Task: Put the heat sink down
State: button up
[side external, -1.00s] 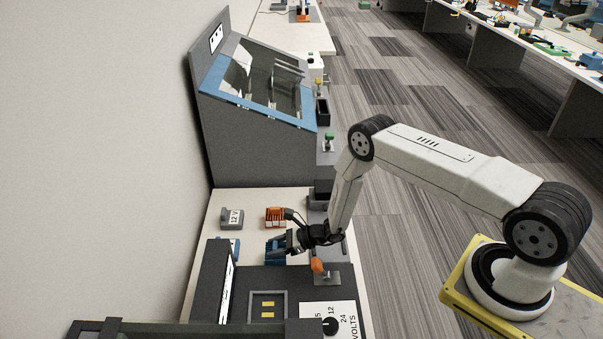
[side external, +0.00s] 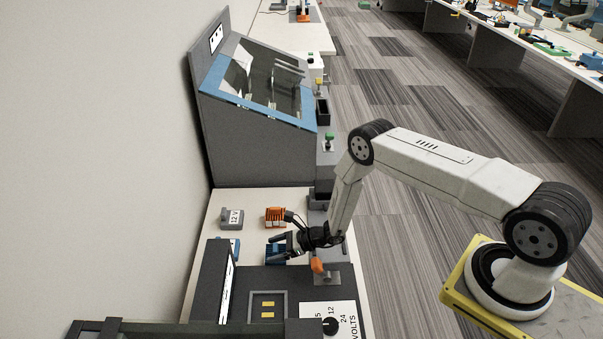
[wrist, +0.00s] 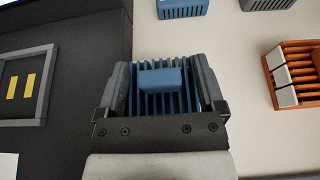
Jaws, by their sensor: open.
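A blue finned heat sink (side external: 273,251) rests on the light bench top, beside the edge of the dark panel. In the wrist view the heat sink (wrist: 160,80) lies between the fingers of my gripper (wrist: 163,72), with a finger on either side. My gripper (side external: 289,245) is open around it. The heat sink's near end is hidden by the gripper body in the wrist view.
An orange finned block (side external: 275,216) stands close to my gripper. A grey block marked 12 V (side external: 231,218) and another blue block (wrist: 182,8) lie farther off. The dark panel (side external: 290,280) has a framed recess with yellow pads, a knob and an orange-tipped lever (side external: 317,265).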

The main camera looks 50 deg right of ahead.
jog(key=shift+r, duration=0.15)
jog(key=shift+s+d+r, duration=0.2)
jog(key=shift+s+d, duration=0.1)
jog(key=shift+d, duration=0.05)
jog(key=v, duration=1.1)
jog(key=shift+f, duration=0.1)
